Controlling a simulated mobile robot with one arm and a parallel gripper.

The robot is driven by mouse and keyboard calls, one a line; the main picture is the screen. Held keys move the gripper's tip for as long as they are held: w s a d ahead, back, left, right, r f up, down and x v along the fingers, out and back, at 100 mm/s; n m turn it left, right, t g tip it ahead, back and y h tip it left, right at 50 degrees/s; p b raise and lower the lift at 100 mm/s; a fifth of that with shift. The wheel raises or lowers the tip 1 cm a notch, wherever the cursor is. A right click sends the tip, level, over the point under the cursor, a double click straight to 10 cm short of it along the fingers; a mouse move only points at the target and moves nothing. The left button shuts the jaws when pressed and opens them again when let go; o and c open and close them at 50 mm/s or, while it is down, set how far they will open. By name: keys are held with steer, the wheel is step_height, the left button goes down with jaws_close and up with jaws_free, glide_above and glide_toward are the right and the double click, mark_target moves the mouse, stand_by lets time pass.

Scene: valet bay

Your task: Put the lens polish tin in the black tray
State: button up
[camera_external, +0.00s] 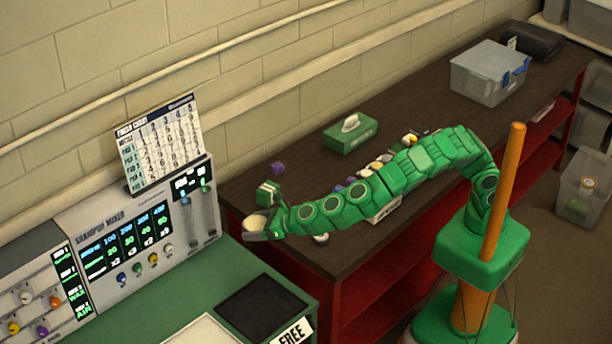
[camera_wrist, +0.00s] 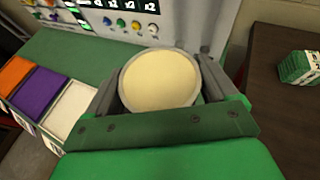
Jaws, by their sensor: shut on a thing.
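A round tin with a pale cream top (camera_wrist: 160,78), which I take as the lens polish tin, sits between the two fingers of my gripper (camera_external: 262,214). The fingers are shut on its sides. The tin also shows in the external view (camera_external: 256,224), partly covered by the gripper. No label on it is readable. My gripper is in the air near the gap between the dark bench and the green counter. The black tray (camera_external: 262,307) lies on the green counter, lower in the external view, by a "FREE" sign. I cannot make the black tray out in the wrist view.
The shampoo mixer panel (camera_external: 125,240) stands at the back of the green counter (camera_external: 165,300). A white tray (camera_external: 203,331) lies beside the black one. Orange (camera_wrist: 14,74) and purple (camera_wrist: 40,95) trays show in the wrist view. A tissue box (camera_external: 350,137) stands on the dark bench.

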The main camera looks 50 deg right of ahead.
steer(key=n+g+y, duration=0.1)
steer(key=n+y, duration=0.1)
glide_above(260, 308)
steer(key=shift+f, duration=12.05)
steer(key=o, duration=1)
steer(key=shift+f, duration=0.1)
